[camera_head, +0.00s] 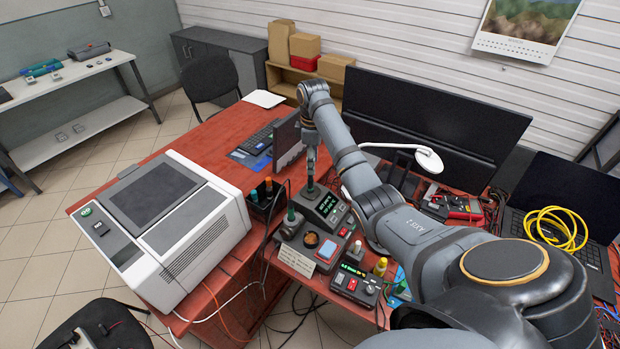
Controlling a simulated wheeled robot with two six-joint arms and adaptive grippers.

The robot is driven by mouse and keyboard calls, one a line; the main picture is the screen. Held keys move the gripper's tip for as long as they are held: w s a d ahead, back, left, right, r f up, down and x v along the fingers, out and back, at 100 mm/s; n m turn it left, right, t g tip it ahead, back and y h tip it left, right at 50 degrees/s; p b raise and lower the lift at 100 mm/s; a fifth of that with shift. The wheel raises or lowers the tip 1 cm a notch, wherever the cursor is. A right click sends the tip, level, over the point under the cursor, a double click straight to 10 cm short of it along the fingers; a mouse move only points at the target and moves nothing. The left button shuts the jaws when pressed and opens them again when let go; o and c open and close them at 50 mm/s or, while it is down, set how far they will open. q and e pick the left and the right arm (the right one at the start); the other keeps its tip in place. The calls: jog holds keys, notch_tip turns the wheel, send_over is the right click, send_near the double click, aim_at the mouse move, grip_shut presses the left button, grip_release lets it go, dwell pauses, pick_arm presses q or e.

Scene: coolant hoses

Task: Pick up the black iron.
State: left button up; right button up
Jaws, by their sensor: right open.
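I cannot tell for sure which of these holds the black iron. My right gripper (311,172) points down and is open, its fingertips close above or around the top of the piece at the station. It is too small to tell whether they touch. My left gripper is out of view.
A white boxy machine (165,225) stands at the left. A small control box (355,285) and loose cables lie in front. Yellow cable (556,228) lies at the right.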

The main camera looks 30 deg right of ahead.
aim_at(311, 179)
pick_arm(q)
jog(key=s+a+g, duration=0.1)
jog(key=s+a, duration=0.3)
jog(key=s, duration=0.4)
pick_arm(e)
jog(key=f, duration=0.2)
jog(key=f+p, duration=0.1)
jog(key=f, duration=0.3)
jog(key=shift+w+a+f+p, duration=0.1)
jog(key=shift+w+f+p, duration=0.15)
jog(key=shift+w+p, duration=0.15)
notch_tip(311, 179, down, 3)
jog(key=shift+r, duration=0.15)
jog(key=c, duration=0.4)
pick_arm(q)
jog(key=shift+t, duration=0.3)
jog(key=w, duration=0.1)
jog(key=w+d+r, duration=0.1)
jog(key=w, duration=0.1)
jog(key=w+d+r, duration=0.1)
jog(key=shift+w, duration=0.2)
pick_arm(e)
grip_shut()
